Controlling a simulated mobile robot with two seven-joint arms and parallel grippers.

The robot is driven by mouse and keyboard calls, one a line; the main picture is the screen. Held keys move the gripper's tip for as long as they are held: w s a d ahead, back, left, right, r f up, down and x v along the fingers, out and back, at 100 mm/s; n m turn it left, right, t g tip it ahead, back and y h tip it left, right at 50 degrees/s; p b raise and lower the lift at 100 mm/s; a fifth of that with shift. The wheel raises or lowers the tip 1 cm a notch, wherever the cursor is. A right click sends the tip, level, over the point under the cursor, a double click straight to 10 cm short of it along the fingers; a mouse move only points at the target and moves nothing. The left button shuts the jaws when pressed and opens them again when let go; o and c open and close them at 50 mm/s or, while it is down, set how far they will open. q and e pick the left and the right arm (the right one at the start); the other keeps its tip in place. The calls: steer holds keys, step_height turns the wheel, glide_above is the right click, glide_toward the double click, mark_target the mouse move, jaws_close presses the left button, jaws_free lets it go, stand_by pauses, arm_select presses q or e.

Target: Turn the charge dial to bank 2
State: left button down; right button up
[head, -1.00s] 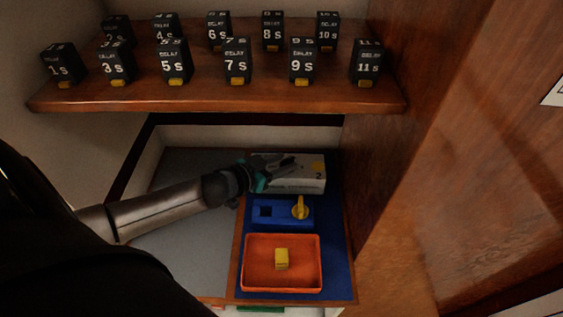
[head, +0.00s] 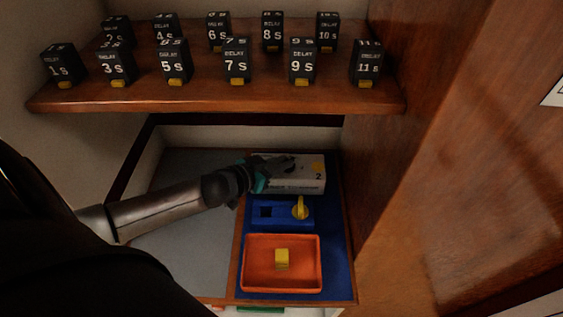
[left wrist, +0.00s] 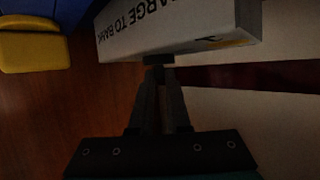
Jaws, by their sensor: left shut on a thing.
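The charge unit (head: 300,187) is a pale box at the back of the blue mat, with a "2" and a yellow mark on its top right. In the left wrist view the box (left wrist: 190,30) shows lettering reading "charge to bank". My left gripper (head: 280,164) reaches over the top of the box from the left. In the wrist view its fingers (left wrist: 159,68) are close together on a small dark piece at the box, which I take for the charge dial. The hand hides most of the dial, so its pointing direction cannot be told. My right gripper is not in view.
A blue block (head: 284,222) with a yellow lever (head: 300,208) stands in front of the box. An orange tray (head: 246,262) holding a yellow block (head: 282,258) lies nearer. A shelf (head: 210,98) above bears several black delay blocks. A wooden wall (head: 378,200) rises at the right.

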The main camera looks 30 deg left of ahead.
arm_select(q)
steer(key=shift+a+m, duration=0.1)
steer(key=shift+m, duration=0.2)
steer(key=shift+w+a+m+g+h, duration=0.15)
steer(key=shift+m+g+h, duration=0.25)
steer(key=shift+m+h, duration=0.5)
steer(key=shift+a+m+g+h+b, duration=0.3)
steer(key=shift+m+h+b, duration=0.25)
steer(key=shift+h, duration=0.35)
steer(key=m+h+b, duration=0.1)
steer(key=m+g+h+b, duration=0.2)
steer(key=shift+w+a+f+b, duration=0.15)
steer(key=shift+w+b, duration=0.1)
steer(key=shift+b, duration=0.05)
steer(key=shift+w+m+g+h+b, duration=0.1)
steer(key=shift+m+g+h+b, duration=1)
steer(key=shift+m+g+b, duration=0.3)
steer(key=c, duration=0.9)
jaws_free()
